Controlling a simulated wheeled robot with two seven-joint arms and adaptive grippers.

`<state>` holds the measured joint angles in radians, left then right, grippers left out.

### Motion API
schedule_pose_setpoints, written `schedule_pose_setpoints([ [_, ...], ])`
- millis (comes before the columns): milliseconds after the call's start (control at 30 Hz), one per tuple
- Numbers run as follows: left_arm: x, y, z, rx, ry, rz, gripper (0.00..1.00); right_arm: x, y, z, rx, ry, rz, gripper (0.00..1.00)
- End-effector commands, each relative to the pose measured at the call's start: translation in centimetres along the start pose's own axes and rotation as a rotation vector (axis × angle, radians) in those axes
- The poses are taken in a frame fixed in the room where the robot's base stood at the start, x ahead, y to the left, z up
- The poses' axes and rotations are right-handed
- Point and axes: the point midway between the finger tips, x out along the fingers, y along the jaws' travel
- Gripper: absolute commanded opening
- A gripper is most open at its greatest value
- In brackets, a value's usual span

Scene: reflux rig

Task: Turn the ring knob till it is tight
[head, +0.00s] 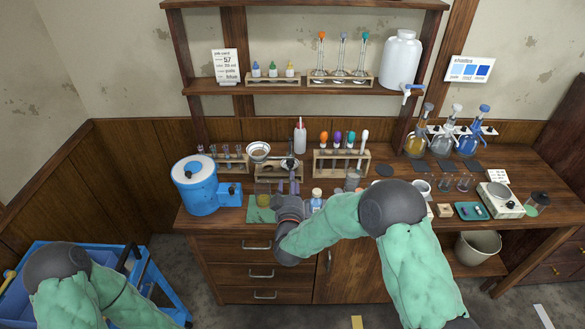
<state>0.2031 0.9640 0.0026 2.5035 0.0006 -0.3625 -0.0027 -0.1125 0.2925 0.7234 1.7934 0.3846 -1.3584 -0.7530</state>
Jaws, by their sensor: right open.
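My right gripper (287,186) is over the front of the wooden bench (340,205), left of the middle, with its fingers pointing away from me. It is open, with its fingertips just in front of a small wooden stand (268,171). A silver-white round bowl or ring (259,151) is above this stand's left part, and a small dark fitting is near its right part. I cannot make out the ring knob for certain; it is too small or hidden by my gripper.
A blue tank (198,185) stands left of the gripper. A wooden rack (341,163) with colored-topped droppers is to the right, and a white bottle (300,137) stands behind. Several stoppered flasks (468,140) and a scale (499,200) are farther right. A blue cart (155,282) is lower left.

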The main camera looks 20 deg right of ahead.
Motion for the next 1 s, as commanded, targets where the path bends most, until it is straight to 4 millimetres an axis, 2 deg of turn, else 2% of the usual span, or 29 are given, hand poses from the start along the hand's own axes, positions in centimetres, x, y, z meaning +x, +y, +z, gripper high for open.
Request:
schedule_pose_setpoints([
  [200, 0.1, 0.0, 0.0, 0.0, 0.0, 0.0, 0.4, 4.0, 0.0, 0.1, 0.001, 0.0, 0.001, 0.45],
  [400, 0.2, -0.1, 0.0, 0.001, 0.0, 0.0, 0.4, 6.3, -0.1, 0.1, 0.001, -0.001, -0.002, 0.45],
  [600, 0.2, -0.1, 0.0, 0.001, 0.001, 0.0, 0.4, 7.2, 0.0, 0.0, 0.001, -0.001, -0.002, 0.45],
  [833, 0.2, -0.1, 0.0, 0.001, 0.001, 0.0, 0.4, 7.2, 0.0, 0.0, 0.001, -0.001, -0.002, 0.45],
  [867, 0.2, -0.1, 0.0, 0.001, 0.001, 0.0, 0.4, 7.2, 0.0, 0.0, 0.001, -0.001, -0.002, 0.39],
  [1000, 0.2, -0.1, 0.0, 0.001, 0.001, 0.0, 0.4, 7.2, 0.0, 0.0, 0.001, 0.0, -0.002, 0.0],
])
